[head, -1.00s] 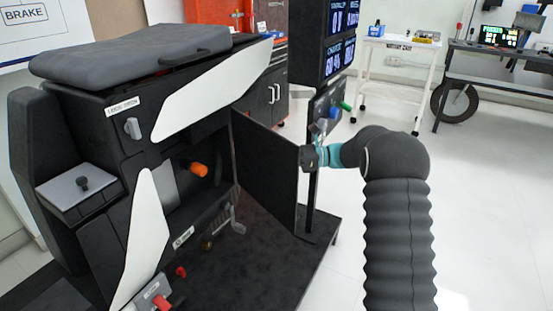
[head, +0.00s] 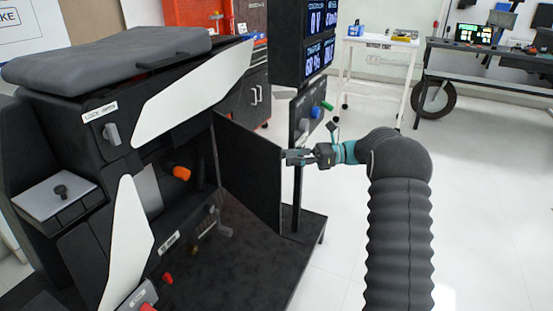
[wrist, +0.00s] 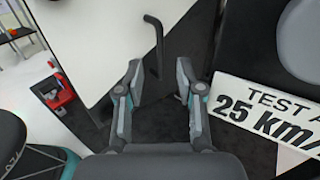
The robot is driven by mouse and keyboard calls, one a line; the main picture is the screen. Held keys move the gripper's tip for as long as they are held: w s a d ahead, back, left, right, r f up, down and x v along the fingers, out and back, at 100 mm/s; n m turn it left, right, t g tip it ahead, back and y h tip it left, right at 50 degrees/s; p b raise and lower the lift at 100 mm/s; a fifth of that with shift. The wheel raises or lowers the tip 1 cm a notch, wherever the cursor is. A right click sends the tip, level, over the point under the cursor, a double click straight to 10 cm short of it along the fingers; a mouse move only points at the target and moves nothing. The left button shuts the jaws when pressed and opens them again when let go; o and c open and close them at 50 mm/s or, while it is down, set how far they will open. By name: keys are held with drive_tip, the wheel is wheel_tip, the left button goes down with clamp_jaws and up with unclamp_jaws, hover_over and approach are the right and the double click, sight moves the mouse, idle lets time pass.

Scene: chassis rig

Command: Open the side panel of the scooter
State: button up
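The scooter (head: 100,82) stands at the left with its side opening exposed. Its side panel (head: 250,175), black on the inner face, stands swung out from the opening, hinged along its left edge. My gripper (head: 288,157) is at the panel's free edge, on its outer side. In the wrist view my gripper (wrist: 158,67) has its fingers spread. A thin bent black handle (wrist: 157,42) shows beyond and between the fingertips, apparently on a white surface (wrist: 100,35) that looks like the panel's outer face. The fingers do not appear closed on it.
A display post (head: 297,205) with screens (head: 321,30) stands just behind the panel's free edge. An orange knob (head: 181,173) shows inside the opening. A white cart (head: 380,42) and workbench (head: 475,50) stand at the back right. The floor at right is clear.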

sight(261, 180)
drive_tip(key=shift+d, duration=0.9)
drive_tip(key=shift+c, duration=0.2)
drive_tip(key=shift+f+b, duration=0.15)
drive_tip(key=shift+b, duration=0.25)
clamp_jaws()
drive_tip(key=s+a+f+m+t+h+b, duration=0.1)
drive_tip(key=s+f+m+t+b, duration=0.25)
drive_tip(key=m, duration=0.75)
drive_tip(key=s+a+f+m+t+h+b, duration=0.1)
drive_tip(key=s+f+m+t+b, duration=0.25)
drive_tip(key=m, duration=0.85)
drive_tip(key=shift+t+y, duration=0.3)
drive_tip(key=shift+t, duration=0.2)
drive_tip(key=x, duration=0.3)
drive_tip(key=r+b+x, duration=0.1)
drive_tip(key=x, duration=0.2)
drive_tip(key=r+b+x, duration=0.1)
drive_tip(key=x, duration=0.3)
drive_tip(key=shift+w+a, duration=0.1)
